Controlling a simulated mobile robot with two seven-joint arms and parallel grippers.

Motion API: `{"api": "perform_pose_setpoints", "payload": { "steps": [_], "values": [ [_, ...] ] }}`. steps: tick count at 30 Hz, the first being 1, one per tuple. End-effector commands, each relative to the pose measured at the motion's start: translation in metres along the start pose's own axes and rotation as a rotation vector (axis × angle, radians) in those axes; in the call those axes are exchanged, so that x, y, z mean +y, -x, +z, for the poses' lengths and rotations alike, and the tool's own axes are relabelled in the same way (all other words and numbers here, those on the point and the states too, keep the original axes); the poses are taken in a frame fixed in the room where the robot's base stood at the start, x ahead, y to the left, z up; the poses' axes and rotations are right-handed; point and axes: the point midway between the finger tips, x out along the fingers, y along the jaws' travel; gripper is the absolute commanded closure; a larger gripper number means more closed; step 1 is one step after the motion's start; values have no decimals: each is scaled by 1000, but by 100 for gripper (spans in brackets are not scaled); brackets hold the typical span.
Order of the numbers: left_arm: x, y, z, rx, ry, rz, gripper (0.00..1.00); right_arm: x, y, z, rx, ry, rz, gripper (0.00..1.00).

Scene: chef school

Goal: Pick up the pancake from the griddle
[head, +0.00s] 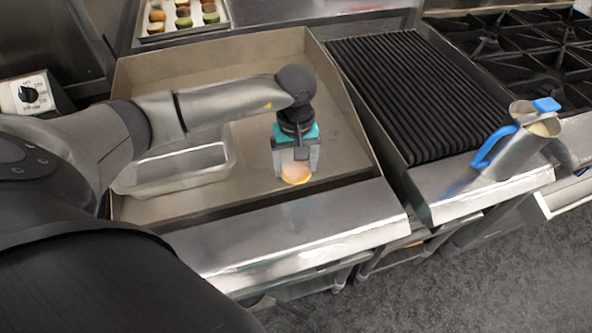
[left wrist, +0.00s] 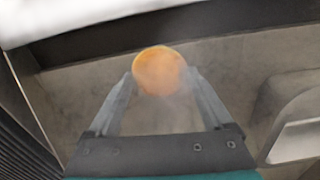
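A small round golden pancake (head: 296,178) lies on the griddle (head: 350,150), towards its front edge. My left gripper (head: 297,168) points down at the pancake from above. In the left wrist view the pancake (left wrist: 160,70) shows at the fingertips, with one finger of the left gripper (left wrist: 160,78) on each side. The fingers stand wide apart; I cannot tell whether they touch the pancake's edges. My right gripper is in neither view.
A metal pan (head: 180,168) sits on the griddle to the left; its edge also shows in the left wrist view (left wrist: 298,135). A ribbed grill (head: 405,90) and a pitcher with a blue handle (head: 520,140) are on the right. A tray of macarons (head: 222,12) is behind.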

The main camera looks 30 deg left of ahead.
Motion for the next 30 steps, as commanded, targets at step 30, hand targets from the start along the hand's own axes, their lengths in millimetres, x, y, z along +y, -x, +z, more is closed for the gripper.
{"api": "perform_pose_setpoints", "payload": {
  "steps": [30],
  "values": [
    [0,60,-2,7,0,4,71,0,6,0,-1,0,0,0]
  ]
}}
